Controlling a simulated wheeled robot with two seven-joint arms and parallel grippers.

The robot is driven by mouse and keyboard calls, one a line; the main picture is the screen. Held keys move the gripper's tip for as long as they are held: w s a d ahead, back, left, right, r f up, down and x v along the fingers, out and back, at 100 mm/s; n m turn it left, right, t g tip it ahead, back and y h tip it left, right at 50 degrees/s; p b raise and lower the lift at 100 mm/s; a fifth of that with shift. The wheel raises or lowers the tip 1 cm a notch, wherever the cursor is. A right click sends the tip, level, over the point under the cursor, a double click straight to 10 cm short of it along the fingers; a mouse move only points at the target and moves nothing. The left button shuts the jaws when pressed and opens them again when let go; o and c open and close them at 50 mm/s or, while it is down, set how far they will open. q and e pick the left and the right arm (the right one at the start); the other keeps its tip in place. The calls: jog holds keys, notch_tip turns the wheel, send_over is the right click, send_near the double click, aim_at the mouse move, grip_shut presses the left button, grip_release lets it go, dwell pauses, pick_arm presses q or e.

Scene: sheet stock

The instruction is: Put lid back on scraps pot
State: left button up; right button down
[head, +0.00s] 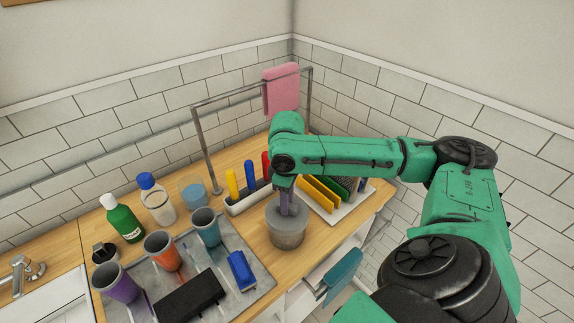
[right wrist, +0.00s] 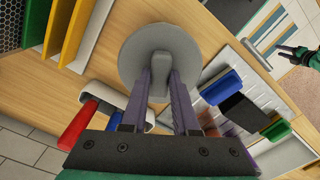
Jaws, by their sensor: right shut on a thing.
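The scraps pot (head: 289,240) is a grey, see-through tub on the wooden counter. My right gripper (head: 287,207) points down over it. In the right wrist view the gripper (right wrist: 159,92) is shut on the upright handle of the round grey lid (right wrist: 143,48). The lid hides the pot in that view. In the head view the lid (head: 276,214) is at the pot's mouth, roughly level; I cannot tell whether it is fully seated. My left gripper (right wrist: 288,51) is small at the right wrist view's upper right, away from the pot; its jaws are unclear.
A holder (head: 240,206) with coloured handles stands close behind the pot, and a rack of coloured boards (head: 320,191) is to its right. A metal tray (head: 260,270) with cups and a blue brush (head: 241,271) lies left. A teal cloth (head: 343,272) hangs in front.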

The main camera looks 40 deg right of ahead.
dwell(0.4)
jog(key=shift+c, duration=0.6)
grip_release()
notch_tip(320, 180, up, 3)
jog(key=p, duration=0.3)
jog(key=shift+f+p, duration=0.15)
jog(key=shift+p, duration=0.2)
notch_tip(320, 180, up, 2)
jog(key=shift+r+p, duration=0.25)
jog(key=shift+p, duration=1)
jog(key=shift+r+b, duration=0.1)
jog(key=shift+b, duration=0.2)
jog(key=shift+r, duration=0.8)
